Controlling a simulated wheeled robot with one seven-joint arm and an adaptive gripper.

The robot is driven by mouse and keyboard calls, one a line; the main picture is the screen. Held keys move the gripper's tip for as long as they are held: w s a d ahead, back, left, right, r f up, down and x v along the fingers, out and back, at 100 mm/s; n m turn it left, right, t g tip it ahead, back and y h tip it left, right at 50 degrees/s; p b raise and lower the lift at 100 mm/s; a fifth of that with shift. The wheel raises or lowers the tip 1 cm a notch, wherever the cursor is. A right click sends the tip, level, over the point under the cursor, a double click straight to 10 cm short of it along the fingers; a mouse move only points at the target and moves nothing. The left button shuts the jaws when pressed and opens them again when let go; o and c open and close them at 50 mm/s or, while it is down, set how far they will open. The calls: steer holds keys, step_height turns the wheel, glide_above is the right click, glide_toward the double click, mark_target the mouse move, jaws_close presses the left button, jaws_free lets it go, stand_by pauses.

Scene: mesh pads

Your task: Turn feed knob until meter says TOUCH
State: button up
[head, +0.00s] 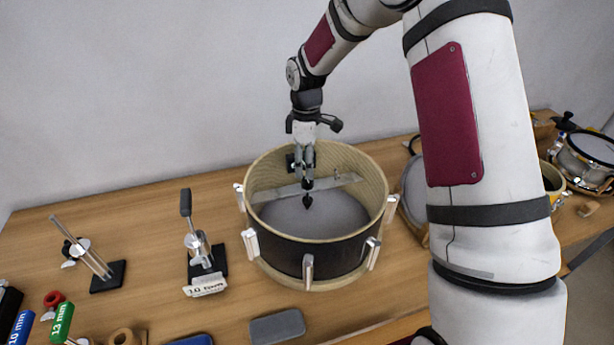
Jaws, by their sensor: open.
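My gripper (306,178) points down inside the open drum shell (310,245), with its fingers at the metal bar that crosses the shell. A small dark knob-like piece (307,201) shows just below the fingertips; I cannot tell whether it is the feed knob or whether the fingers touch it. The grey metal bar (335,184) runs across the inside of the shell, partly hidden by the fingers. The jaws are open, but the gap between them is too small to make out here. No meter reading TOUCH can be made out.
Left of the drum stand a lever tool with a white lettered plate (205,285) and a tilted metal rod on a black base (108,276). Green (62,322) and blue labelled pieces lie front left. A dark pad (277,326) lies in front. More drums (590,150) stand right.

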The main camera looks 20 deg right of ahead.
mark_target(307, 183)
steer(key=shift+f+p, duration=0.3)
steer(key=shift+f, duration=2.45)
steer(key=shift+c, duration=0.6)
jaws_close()
